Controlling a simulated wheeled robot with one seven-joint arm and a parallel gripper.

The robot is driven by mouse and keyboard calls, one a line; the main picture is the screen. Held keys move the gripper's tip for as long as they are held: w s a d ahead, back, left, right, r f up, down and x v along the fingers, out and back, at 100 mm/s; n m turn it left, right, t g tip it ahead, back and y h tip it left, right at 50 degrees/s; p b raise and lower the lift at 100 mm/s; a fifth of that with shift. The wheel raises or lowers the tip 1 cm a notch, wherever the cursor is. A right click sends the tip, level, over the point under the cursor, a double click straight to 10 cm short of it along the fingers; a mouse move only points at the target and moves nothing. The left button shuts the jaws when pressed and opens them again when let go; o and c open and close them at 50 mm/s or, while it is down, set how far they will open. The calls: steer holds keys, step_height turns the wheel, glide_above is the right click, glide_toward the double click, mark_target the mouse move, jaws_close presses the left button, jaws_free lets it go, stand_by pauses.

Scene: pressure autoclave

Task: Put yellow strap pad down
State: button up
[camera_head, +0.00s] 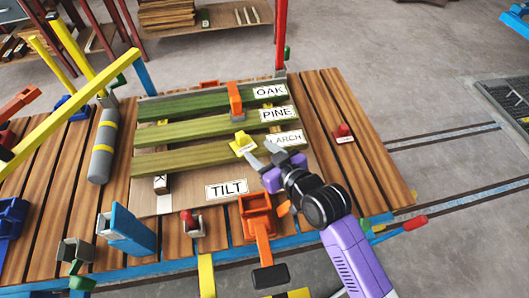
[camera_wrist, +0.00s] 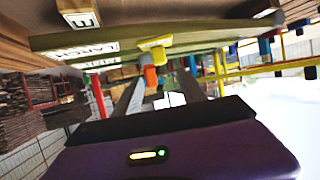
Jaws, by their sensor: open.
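The yellow strap pad (camera_head: 243,144) sits at the LARCH plank (camera_head: 190,158), left of its label. In the wrist view the yellow pad (camera_wrist: 155,43) appears against the plank's edge, ahead of the fingers. I cannot tell whether it rests fully on the plank. My gripper (camera_head: 259,153) is open, with its two grey fingers apart and pointing at the pad from the lower right. Nothing shows clamped between the fingers (camera_wrist: 160,90) in the wrist view.
A grey cylinder (camera_head: 103,147) lies left. An orange bracket (camera_head: 257,216) and a blue post (camera_head: 130,230) stand in front. The slatted deck on the right is mostly clear.

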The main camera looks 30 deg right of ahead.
steer(key=shift+s, duration=0.25)
steer(key=s+f, duration=0.2)
steer(key=s, duration=0.8)
steer(key=s+r, duration=0.5)
steer(key=s, duration=0.6)
steer(key=s+r+t+h, duration=0.1)
steer(key=s+r, duration=0.4)
steer(key=s, duration=0.7)
steer(key=shift+a+r+m, duration=0.35)
steer(key=shift+a+m, duration=0.05)
